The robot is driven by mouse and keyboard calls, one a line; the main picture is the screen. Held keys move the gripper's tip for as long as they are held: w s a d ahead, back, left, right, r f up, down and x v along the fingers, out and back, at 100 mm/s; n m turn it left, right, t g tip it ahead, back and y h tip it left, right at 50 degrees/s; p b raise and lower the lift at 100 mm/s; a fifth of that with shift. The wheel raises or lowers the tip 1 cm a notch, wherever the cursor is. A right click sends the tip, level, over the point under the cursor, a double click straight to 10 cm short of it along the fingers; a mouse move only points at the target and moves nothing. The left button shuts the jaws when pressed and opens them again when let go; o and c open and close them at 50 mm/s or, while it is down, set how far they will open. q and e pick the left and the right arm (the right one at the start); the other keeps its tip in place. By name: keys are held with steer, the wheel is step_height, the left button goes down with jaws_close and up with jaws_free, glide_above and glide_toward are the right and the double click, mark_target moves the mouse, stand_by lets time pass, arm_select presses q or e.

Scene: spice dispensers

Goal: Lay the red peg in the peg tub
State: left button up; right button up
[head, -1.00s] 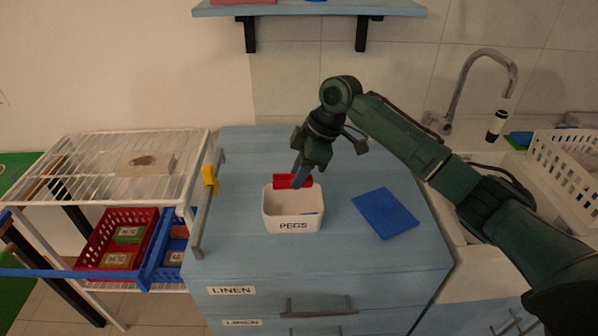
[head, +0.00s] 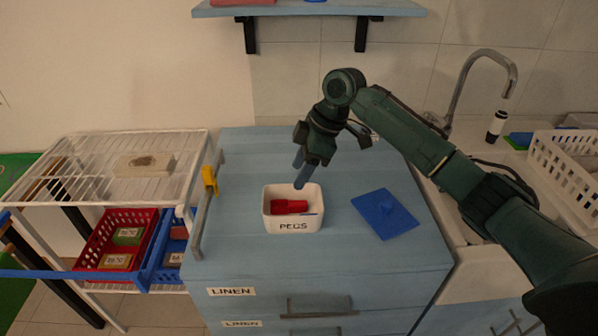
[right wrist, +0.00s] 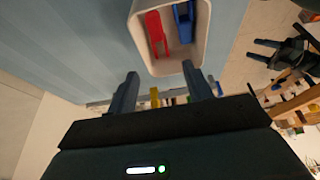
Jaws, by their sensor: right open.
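The red peg (head: 289,207) lies inside the white peg tub (head: 292,226), which is labelled PEGS and stands on the blue cabinet top. In the right wrist view the red peg (right wrist: 155,33) lies in the tub (right wrist: 170,69) beside a blue peg (right wrist: 184,22). My right gripper (head: 301,173) is open and empty, above the back right of the tub and apart from the peg. Its two fingers (right wrist: 160,88) show spread in the right wrist view. My left gripper is not in view.
A blue lid-like plate (head: 385,214) lies right of the tub. A yellow clip (head: 209,179) sits on the rail at the cabinet's left edge. A white wire rack (head: 105,170) with red and blue baskets stands left. A sink with a tap (head: 481,54) is at right.

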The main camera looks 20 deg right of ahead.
steer(key=v, duration=1.1)
steer(key=shift+d+r+b, duration=0.2)
steer(key=shift+r+b, duration=0.15)
steer(key=shift+s, duration=0.1)
